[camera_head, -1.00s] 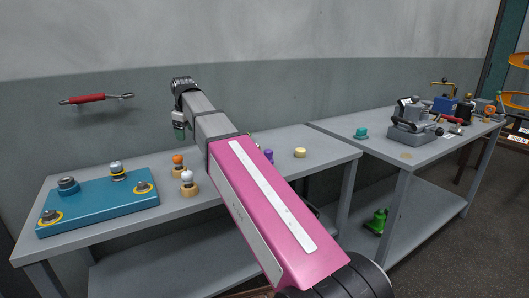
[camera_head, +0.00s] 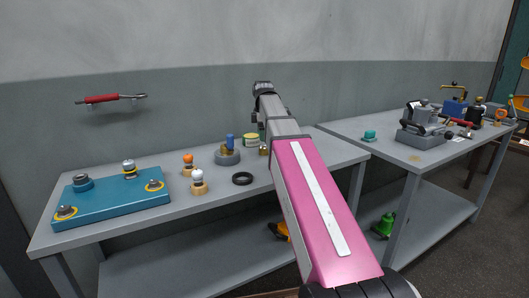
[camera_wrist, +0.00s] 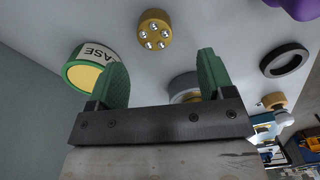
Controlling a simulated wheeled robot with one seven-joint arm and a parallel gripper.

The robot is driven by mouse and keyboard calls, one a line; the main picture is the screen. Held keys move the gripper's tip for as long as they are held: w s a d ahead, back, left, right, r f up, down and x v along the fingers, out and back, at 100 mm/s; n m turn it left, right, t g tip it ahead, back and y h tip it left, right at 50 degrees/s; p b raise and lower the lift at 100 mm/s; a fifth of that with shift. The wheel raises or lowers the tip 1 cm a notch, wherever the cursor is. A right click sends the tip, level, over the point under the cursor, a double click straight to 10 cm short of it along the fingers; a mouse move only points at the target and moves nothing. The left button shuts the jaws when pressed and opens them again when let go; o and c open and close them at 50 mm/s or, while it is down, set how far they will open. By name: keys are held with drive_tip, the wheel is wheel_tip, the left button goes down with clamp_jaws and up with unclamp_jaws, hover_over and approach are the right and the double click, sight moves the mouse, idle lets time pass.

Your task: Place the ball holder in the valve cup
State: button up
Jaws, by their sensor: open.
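My gripper (camera_wrist: 158,82) shows in the wrist view with two green fingers apart and nothing between them; in the head view my arm hides it. The ball holder, a round brass piece with several silver balls in its face (camera_wrist: 155,32), stands on the bench beyond the fingertips, apart from them. A brass piece that seems to be it shows beside my arm in the head view (camera_head: 263,150). A grey round cup, apparently the valve cup (camera_head: 228,158), stands to its left with a brass and blue piece in it. In the wrist view this cup (camera_wrist: 182,84) is mostly hidden behind my gripper.
A green-and-yellow tin (camera_wrist: 82,72) stands close by the ball holder. A black ring (camera_head: 242,179) lies at the front of the bench. Orange and white balls on wooden stands (camera_head: 198,188) and a blue plate (camera_head: 112,203) are farther left. A purple object (camera_wrist: 293,8) is near.

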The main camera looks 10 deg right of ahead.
sight(264, 147)
drive_tip(key=shift+w+d+f, duration=0.1)
drive_tip(key=shift+w+f, duration=0.05)
drive_tip(key=shift+f, duration=1.7)
drive_tip(key=shift+w+d+f, duration=0.1)
drive_tip(key=shift+f, duration=1.7)
drive_tip(key=c, duration=1.2)
drive_tip(key=shift+r, duration=0.15)
drive_tip(key=shift+r, duration=0.45)
drive_tip(key=r, duration=0.3)
drive_tip(key=shift+a+r, duration=0.2)
drive_tip(key=shift+r, duration=0.05)
drive_tip(key=a+r, duration=0.2)
drive_tip(key=a, duration=0.1)
drive_tip(key=s+a+r, duration=0.1)
drive_tip(key=a+r, duration=0.1)
drive_tip(key=a, duration=0.2)
drive_tip(key=a+r, duration=0.2)
drive_tip(key=a, duration=0.1)
drive_tip(key=shift+s+a+r, duration=0.15)
drive_tip(key=shift+s+a, duration=0.2)
drive_tip(key=shift+s, duration=0.05)
drive_tip(key=s+d+m, duration=0.5)
drive_tip(key=d+m, duration=0.6)
drive_tip(key=m, duration=0.9)
drive_tip(key=shift+f+m, duration=0.25)
drive_tip(key=shift+m, duration=0.05)
